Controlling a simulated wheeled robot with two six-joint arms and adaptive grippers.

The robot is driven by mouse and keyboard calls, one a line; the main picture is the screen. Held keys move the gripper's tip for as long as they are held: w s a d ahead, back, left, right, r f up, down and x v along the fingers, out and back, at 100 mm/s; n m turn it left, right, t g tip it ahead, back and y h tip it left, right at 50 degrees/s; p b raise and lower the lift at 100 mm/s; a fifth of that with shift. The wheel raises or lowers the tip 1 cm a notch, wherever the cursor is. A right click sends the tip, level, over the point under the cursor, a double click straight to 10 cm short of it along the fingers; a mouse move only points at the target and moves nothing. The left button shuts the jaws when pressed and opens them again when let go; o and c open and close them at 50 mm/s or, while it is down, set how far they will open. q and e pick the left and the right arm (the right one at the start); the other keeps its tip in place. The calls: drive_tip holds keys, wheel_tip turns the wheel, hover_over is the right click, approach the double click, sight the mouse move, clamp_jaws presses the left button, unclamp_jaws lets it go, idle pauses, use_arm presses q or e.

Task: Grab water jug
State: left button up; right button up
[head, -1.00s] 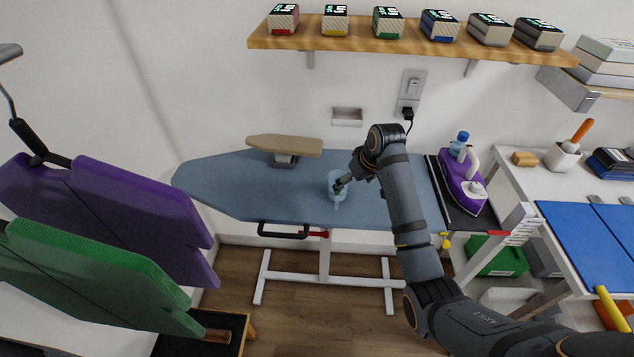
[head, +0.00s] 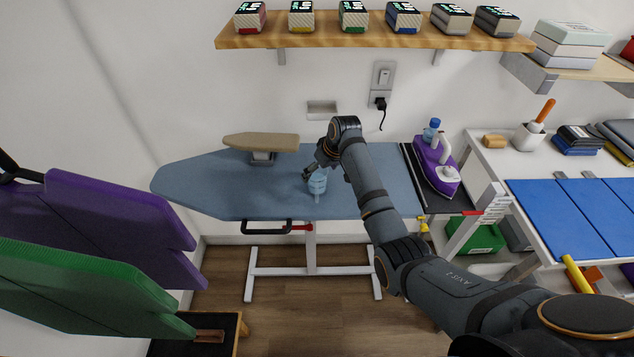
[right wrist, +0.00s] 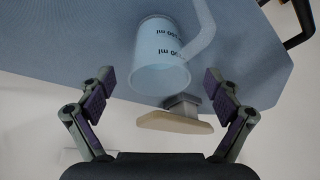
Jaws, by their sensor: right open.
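The water jug (head: 317,183) is a translucent light-blue measuring jug with a handle. It stands on the blue ironing board (head: 225,187), near the board's middle. In the right wrist view the jug (right wrist: 160,62) appears upside down, with dark "ml" markings, ahead of and between the spread fingers. My right gripper (head: 312,172) is just behind and left of the jug in the head view. The right wrist view shows the right gripper (right wrist: 164,88) open and empty, apart from the jug. My left gripper is not in view.
A small sleeve board (head: 262,142) stands behind the jug on the ironing board. A purple iron (head: 437,168) rests on the board's right end. A wooden shelf (head: 375,42) with several boxes hangs above. Purple and green boards (head: 90,225) fill the left foreground.

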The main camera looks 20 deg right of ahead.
drive_tip(key=shift+x, duration=1.45)
drive_tip(key=c, duration=1.3)
drive_tip(key=shift+o, duration=0.2)
drive_tip(key=shift+r, duration=0.2)
drive_tip(key=shift+r+b, duration=0.35)
drive_tip(key=shift+r, duration=0.1)
drive_tip(key=shift+r+b, duration=0.35)
drive_tip(key=shift+r, duration=0.6)
drive_tip(key=s+r, duration=0.4)
drive_tip(key=r, duration=0.1)
drive_tip(key=shift+s+d+r+b, duration=0.1)
drive_tip(key=shift+s+r+b, duration=0.05)
drive_tip(key=shift+s+b, duration=0.15)
drive_tip(key=shift+s+d+r+p, duration=0.15)
drive_tip(key=shift+s+r, duration=0.65)
drive_tip(key=shift+s, duration=0.75)
drive_tip(key=shift+s+r+p, duration=0.15)
drive_tip(key=shift+s+r, duration=0.6)
drive_tip(key=shift+s, duration=0.8)
drive_tip(key=shift+s+d+r+p, duration=0.15)
drive_tip(key=shift+s+r, duration=0.65)
drive_tip(key=shift+s, duration=0.75)
